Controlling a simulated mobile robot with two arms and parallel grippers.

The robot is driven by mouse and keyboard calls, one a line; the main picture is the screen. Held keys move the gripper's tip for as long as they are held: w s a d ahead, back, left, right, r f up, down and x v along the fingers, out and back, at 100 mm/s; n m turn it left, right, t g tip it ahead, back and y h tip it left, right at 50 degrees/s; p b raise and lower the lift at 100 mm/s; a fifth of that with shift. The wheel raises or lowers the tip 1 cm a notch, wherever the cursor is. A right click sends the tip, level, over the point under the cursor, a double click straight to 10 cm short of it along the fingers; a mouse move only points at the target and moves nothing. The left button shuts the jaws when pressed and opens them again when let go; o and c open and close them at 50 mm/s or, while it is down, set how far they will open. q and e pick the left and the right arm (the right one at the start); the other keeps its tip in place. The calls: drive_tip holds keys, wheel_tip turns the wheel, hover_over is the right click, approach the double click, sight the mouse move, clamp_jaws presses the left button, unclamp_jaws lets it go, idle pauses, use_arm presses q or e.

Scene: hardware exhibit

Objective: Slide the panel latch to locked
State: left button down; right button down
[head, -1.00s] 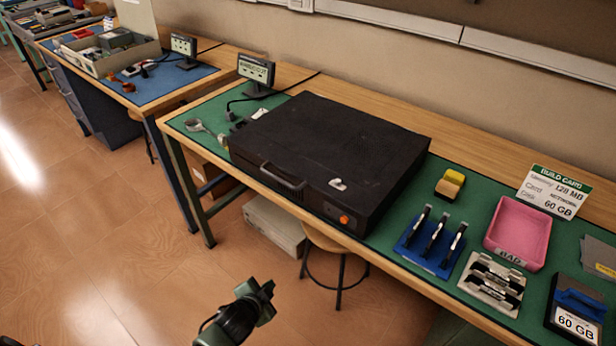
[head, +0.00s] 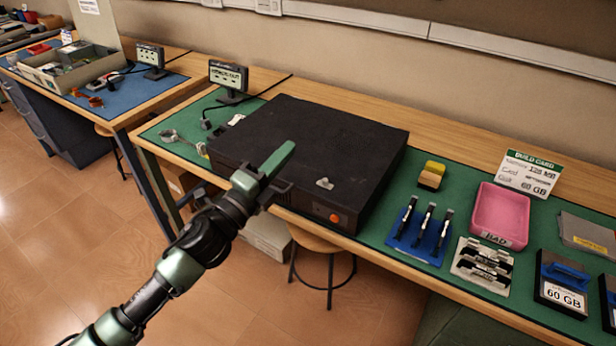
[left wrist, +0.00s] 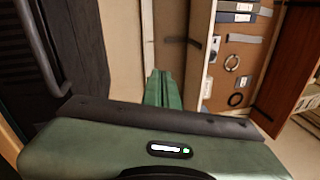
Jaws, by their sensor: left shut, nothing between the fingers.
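The black case (head: 305,135) lies flat on the green mat. A small pale latch piece (head: 325,184) sits on its top near the front right edge, above an orange button (head: 335,218). I cannot tell the latch's setting at this size. My left gripper (head: 284,153) is shut and empty, left of the latch and in front of the case, covering part of its front. Its green fingers show in the left wrist view (left wrist: 164,89), with the case's dark front and handle (left wrist: 40,48) at the left. My right gripper is not in view.
Right of the case are a yellow sponge block (head: 431,175), a blue rack (head: 420,236), a pink tray (head: 499,214) and a metal holder (head: 482,266). A small display (head: 229,78) stands behind left. A stool (head: 318,241) is under the bench.

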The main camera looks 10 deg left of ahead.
use_arm(q)
drive_tip(key=a+f+m+g+h, duration=0.1)
drive_tip(key=a+m+g, duration=0.2)
drive_tip(key=m+g, duration=0.4)
drive_tip(key=s+a+f+m+g+h, duration=0.1)
drive_tip(key=a+m+g, duration=0.3)
drive_tip(key=m, duration=1.4)
drive_tip(key=f+g, duration=0.1)
drive_tip(key=g, duration=0.3)
drive_tip(key=shift+a, duration=0.3)
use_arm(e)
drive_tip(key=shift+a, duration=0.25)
use_arm(q)
drive_tip(key=shift+d+f, duration=0.1)
